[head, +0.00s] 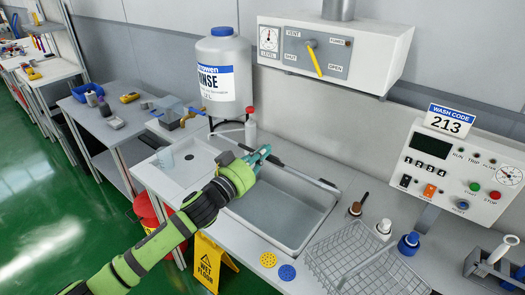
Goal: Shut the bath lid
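The bath (318,228) is a rectangular grey metal basin set in the bench, in the middle of the head view. Its inside shows, so it is uncovered over most of its area. A narrow strip with dark ends (327,183) runs along its back edge; I cannot tell whether this is the raised lid or its hinge. My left gripper (264,153), with teal fingers, is over the back left corner of the bath, close to the strip's left end. Whether it touches anything or holds anything is unclear. My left forearm hides the bath's left front part. My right gripper is out of view.
A wire basket (365,262) and small bottles (409,243) stand right of the bath. A rinse tank (225,70) stands behind its left end. A vent box (335,50) hangs above. A wash code panel (460,175) is at right. A wet floor sign (213,264) stands in front.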

